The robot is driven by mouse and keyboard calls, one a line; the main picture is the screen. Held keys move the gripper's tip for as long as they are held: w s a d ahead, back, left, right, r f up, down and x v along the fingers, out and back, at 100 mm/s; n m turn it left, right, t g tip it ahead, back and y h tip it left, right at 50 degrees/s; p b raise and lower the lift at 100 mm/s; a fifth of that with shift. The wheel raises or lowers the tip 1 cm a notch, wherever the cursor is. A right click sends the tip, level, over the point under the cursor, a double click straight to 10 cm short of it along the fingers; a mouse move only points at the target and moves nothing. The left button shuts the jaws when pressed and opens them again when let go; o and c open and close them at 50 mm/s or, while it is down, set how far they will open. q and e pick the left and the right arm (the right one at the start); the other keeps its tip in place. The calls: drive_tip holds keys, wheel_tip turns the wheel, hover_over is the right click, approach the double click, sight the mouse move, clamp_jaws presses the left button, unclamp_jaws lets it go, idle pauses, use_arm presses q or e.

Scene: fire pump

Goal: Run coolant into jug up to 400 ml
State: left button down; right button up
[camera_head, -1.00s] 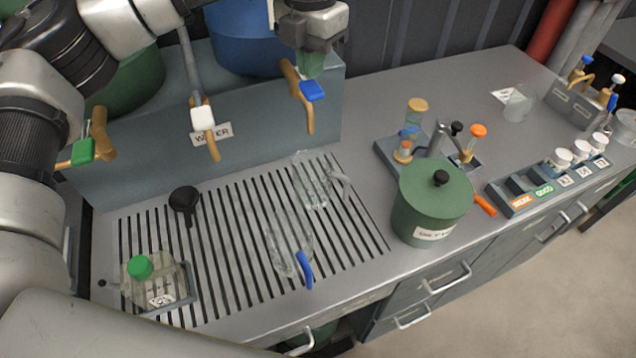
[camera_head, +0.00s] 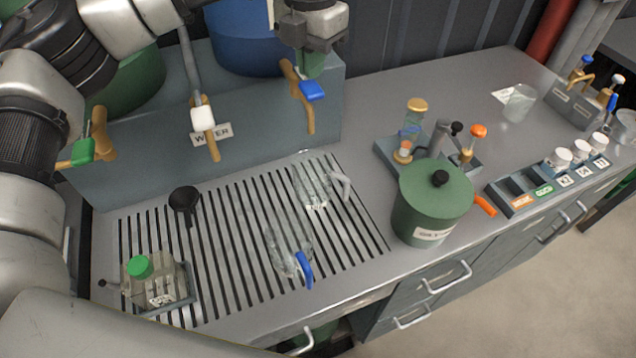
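Three taps line the grey step behind the slatted drain: a green-handled one (camera_head: 84,150) at left, a white-handled one (camera_head: 203,118) in the middle and a blue-handled one (camera_head: 312,91) at right. A clear jug with a blue handle (camera_head: 288,252) stands at the front of the drain. A clear jug with a white handle (camera_head: 312,183) stands behind it. I see no liquid running; the jugs' marks are unreadable. My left gripper (camera_head: 311,64), with greenish fingers pointing down, is just above the blue tap handle; contact is unclear. My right gripper is not visible.
A black funnel (camera_head: 184,201) and a green-capped container (camera_head: 153,281) are on the drain's left. Green (camera_head: 130,84) and blue (camera_head: 243,40) drums stand behind the taps. A green lidded pot (camera_head: 431,203) and small instruments occupy the right counter.

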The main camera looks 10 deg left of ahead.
sight(312, 88)
use_arm(q)
drive_tip(key=shift+f, duration=0.15)
drive_tip(key=shift+f, duration=1.95)
idle(5.9)
